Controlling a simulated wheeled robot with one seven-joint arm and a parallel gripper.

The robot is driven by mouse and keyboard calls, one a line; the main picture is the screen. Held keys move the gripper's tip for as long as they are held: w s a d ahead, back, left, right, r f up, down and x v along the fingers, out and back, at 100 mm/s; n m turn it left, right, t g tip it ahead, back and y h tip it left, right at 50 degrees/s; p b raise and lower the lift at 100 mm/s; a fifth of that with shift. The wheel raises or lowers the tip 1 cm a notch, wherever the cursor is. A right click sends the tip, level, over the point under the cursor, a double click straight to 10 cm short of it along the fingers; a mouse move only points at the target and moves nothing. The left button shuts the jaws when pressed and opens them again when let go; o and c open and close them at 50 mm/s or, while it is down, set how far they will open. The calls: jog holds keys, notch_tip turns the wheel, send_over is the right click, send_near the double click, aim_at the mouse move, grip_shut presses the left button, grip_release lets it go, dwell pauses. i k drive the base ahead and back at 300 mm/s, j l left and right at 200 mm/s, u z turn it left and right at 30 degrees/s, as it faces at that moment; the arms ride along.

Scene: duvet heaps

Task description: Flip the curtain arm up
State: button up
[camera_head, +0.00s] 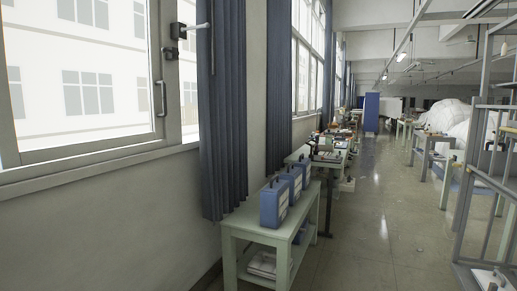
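A dark bracket (178,31) sits on the window frame at the upper left, with a short bar (196,26) reaching right from it toward the blue curtain (224,120). A thin dark rod (211,55) hangs upright in front of this curtain. I cannot tell which of these parts is the curtain arm. The curtain hangs gathered at the right side of the near window. A second blue curtain (279,80) hangs farther along the wall. My gripper is not in view.
A pale green bench (240,226) with blue cases (273,206) stands against the wall below the curtain. A cluttered table (331,158) is behind it. A metal rack (474,160) and white heaps (449,117) are at right. The aisle floor (375,215) is clear.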

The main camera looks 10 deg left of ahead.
aim_at(206, 25)
jog(key=i+u, duration=0.25)
jog(key=i, duration=0.2)
jog(key=i+l+u, duration=0.3)
jog(key=i, duration=0.15)
jog(key=i+l+u, duration=0.25)
jog(key=i, duration=0.2)
jog(key=i+l+u, duration=0.3)
jog(key=i, duration=0.15)
jog(key=i+u, duration=0.35)
jog(key=i, duration=0.4)
jog(key=i+l+u, duration=0.15)
jog(key=i+u, duration=0.15)
jog(key=i, duration=0.45)
